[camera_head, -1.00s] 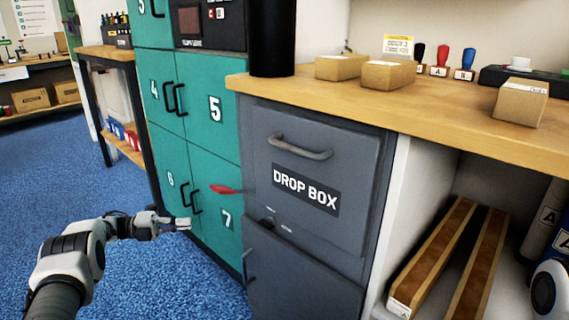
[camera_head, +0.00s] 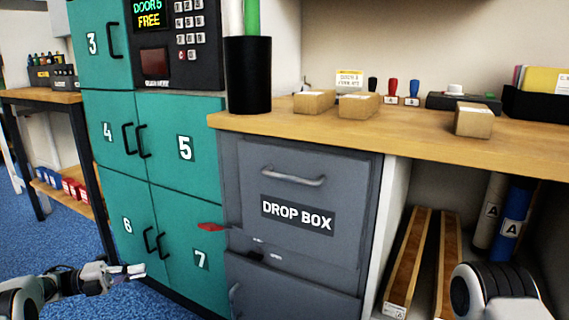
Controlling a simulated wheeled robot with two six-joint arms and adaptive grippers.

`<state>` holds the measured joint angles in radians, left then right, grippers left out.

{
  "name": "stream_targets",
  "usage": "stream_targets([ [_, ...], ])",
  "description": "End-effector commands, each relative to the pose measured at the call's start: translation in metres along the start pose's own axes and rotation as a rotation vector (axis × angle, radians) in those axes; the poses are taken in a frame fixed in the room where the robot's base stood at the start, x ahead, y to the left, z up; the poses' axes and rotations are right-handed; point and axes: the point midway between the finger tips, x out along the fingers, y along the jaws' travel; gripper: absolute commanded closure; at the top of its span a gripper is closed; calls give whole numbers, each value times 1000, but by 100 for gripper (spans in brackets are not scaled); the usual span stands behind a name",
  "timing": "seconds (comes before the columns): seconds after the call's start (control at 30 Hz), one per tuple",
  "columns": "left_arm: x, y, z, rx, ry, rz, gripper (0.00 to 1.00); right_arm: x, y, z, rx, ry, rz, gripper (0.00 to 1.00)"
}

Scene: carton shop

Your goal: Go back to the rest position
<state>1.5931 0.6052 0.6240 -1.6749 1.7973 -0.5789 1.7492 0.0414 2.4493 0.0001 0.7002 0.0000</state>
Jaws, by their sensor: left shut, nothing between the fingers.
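My left gripper (camera_head: 128,271) is at the lower left, in front of the teal locker (camera_head: 171,200) near doors 6 and 7. It is shut and empty, and touches nothing that I can see. Part of my right arm (camera_head: 492,290) shows at the lower right, in front of the open shelf space under the counter. My right gripper is outside the picture.
Small cartons (camera_head: 358,105), stamps (camera_head: 392,92) and a black cylinder (camera_head: 249,75) stand on the counter. Blue floor (camera_head: 75,235) is free at left.

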Motion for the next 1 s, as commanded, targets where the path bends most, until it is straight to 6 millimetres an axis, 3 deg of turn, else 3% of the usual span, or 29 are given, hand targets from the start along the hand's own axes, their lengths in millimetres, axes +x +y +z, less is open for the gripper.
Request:
stream_targets([
  [0.17,66,8,-12,-137,7,-106,100,-4,0,0,-1,0,0,60],
  [0.37,145,40,-30,-442,-125,-208,100,-7,0,0,-1,0,0,60],
  [0.47,183,79,-53,-707,-278,-215,100,-10,0,0,-2,0,0,60],
  [0.53,199,121,-83,-941,-443,-178,100,-11,0,0,-2,0,0,60],
  [0.63,192,187,-145,-1267,-733,-67,100,-13,0,0,-1,0,0,60],
  [0.73,159,234,-214,-1507,-1021,56,100,-13,0,0,-1,0,0,60],
  [0.83,119,259,-276,-1667,-1277,163,100,-13,0,0,-1,0,0,60],
  [1.0,59,271,-361,-1830,-1637,286,100,-13,0,0,-1,0,0,60],
])
